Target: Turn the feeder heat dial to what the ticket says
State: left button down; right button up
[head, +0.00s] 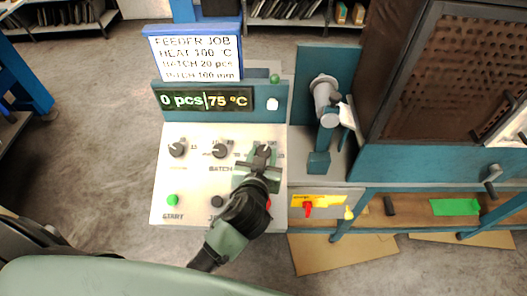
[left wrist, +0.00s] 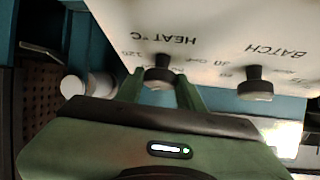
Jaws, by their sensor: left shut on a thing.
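The ticket (head: 192,52) stands above the panel and reads HEAT 100 °C, BATCH 20 pcs and PITCH 100 mm. The display (head: 203,100) below it reads 0 pcs and 75 °C. My left gripper (head: 261,160) is at the rightmost of three dials on the white panel (head: 190,190). In the left wrist view this is the black heat dial (left wrist: 161,68), labelled HEAT °C, upside down. It sits between my left fingers, which are shut on it. Its pointer is hidden. My right gripper is not in view.
The batch dial (head: 220,150) is close to the left of my gripper, with another dial (head: 177,149) beyond it. A green START button (head: 172,200) and a black button (head: 217,201) are lower. A red-handled yellow part (head: 308,207) and a dark cabinet (head: 440,75) are right.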

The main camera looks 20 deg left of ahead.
pick_arm(q)
jog(key=c, duration=0.9)
grip_release()
jog(key=b+v, duration=0.1)
jog(key=v, duration=0.6)
jog(key=shift+f+b, duration=0.15)
jog(key=shift+b, duration=0.2)
jog(key=shift+s+r, duration=0.3)
jog(key=shift+s, duration=0.1)
